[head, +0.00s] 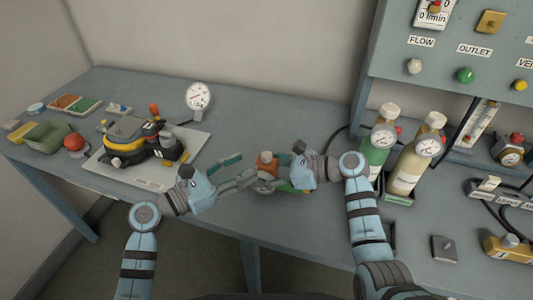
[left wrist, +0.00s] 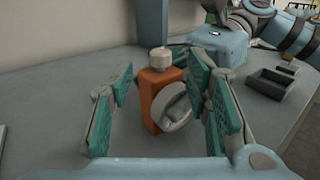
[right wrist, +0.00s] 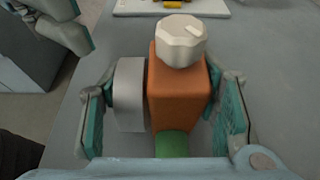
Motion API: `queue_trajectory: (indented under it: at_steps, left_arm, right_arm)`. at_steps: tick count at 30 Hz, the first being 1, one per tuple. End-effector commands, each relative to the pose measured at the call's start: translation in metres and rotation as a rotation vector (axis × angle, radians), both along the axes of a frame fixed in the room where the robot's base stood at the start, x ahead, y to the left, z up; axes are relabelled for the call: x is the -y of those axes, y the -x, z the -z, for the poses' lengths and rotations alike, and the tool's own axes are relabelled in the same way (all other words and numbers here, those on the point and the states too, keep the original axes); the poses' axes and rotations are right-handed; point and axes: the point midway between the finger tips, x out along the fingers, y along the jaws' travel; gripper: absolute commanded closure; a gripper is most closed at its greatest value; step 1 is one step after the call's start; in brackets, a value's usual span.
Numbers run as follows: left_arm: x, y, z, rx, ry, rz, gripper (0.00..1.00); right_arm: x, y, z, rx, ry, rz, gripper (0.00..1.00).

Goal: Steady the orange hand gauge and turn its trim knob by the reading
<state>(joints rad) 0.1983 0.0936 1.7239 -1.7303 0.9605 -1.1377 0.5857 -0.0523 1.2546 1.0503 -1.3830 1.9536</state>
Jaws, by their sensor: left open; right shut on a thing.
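The orange hand gauge (head: 267,166) stands upright near the table's front edge, between my two grippers. In the left wrist view, the gauge (left wrist: 157,88) shows a round grey-rimmed dial (left wrist: 176,106) on its front; the reading is too small to tell. Its pale trim knob (right wrist: 181,40) sits on top, with a pointer mark. My right gripper (right wrist: 163,125) is shut on the gauge, with a teal-padded finger on each side. My left gripper (left wrist: 160,115) is open, its teal-padded fingers on either side of the gauge and apart from it.
A white tray (head: 186,156) with a black and yellow breathing set stands to the left, with a round gauge (head: 198,96) behind. Bottles (head: 408,170) with gauges stand to the right under a grey panel (head: 450,60). The table behind the hand gauge is clear.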

Motion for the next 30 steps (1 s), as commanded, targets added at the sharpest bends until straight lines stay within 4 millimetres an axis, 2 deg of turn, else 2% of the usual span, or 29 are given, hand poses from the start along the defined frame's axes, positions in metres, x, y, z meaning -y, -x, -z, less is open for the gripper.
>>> queue_trajectory:
  at_steps: [3, 9, 18, 20, 27, 30]
  left_arm:
    - [0.026, -0.019, -0.002, 0.001, 0.006, 0.001, 0.56]
    - [0.057, -0.042, -0.001, -0.001, 0.002, 0.003, 0.56]
    - [0.063, -0.046, 0.0, 0.001, -0.002, 0.003, 0.56]
    - [0.063, -0.046, 0.0, 0.001, -0.002, 0.003, 0.62]
    - [0.063, -0.046, 0.0, 0.001, -0.002, 0.003, 1.0]
    - [0.063, -0.046, 0.0, 0.001, -0.002, 0.004, 1.0]
  right_arm:
    - [0.0, 0.0, 0.0, 0.001, -0.001, 0.0, 0.89]
    - [0.0, 0.0, 0.0, 0.001, 0.0, 0.001, 0.89]
    - [0.0, 0.0, 0.0, 0.0, 0.0, 0.001, 0.89]
    - [0.0, 0.0, 0.0, 0.0, 0.0, 0.0, 0.89]
    - [0.0, 0.0, 0.0, 0.0, 0.0, 0.0, 0.89]
    - [0.0, 0.0, 0.0, 0.0, 0.0, 0.0, 0.89]
